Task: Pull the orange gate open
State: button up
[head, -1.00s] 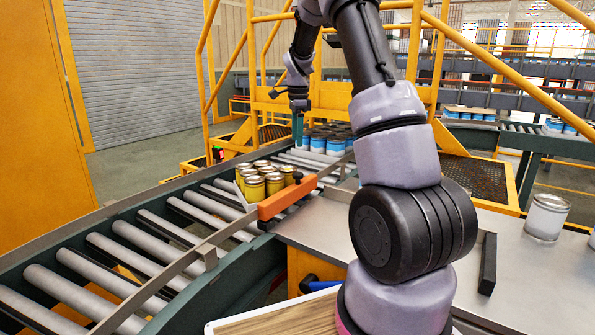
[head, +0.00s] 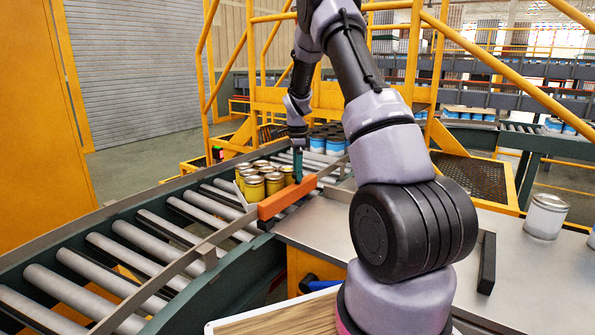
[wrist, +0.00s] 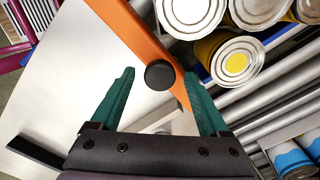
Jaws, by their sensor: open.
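The orange gate (head: 285,199) is a bar lying across the roller conveyor, in front of a group of yellow cans (head: 262,181). In the wrist view the orange gate (wrist: 140,35) runs diagonally from upper left to centre, with a round black knob (wrist: 160,75) near its end. My gripper (head: 298,176) is at the far end of the gate in the head view. In the wrist view my gripper (wrist: 160,85) is open, with its green fingers on either side of the knob. I cannot tell whether they touch it.
Blue-and-white cans (head: 327,143) stand on the rollers behind the gate. A metal table (head: 505,255) lies to the right, with a black bar (head: 487,263) and a can (head: 546,215) on it. The near rollers (head: 110,255) are empty.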

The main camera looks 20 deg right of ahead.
grip_shut()
dwell(1.4)
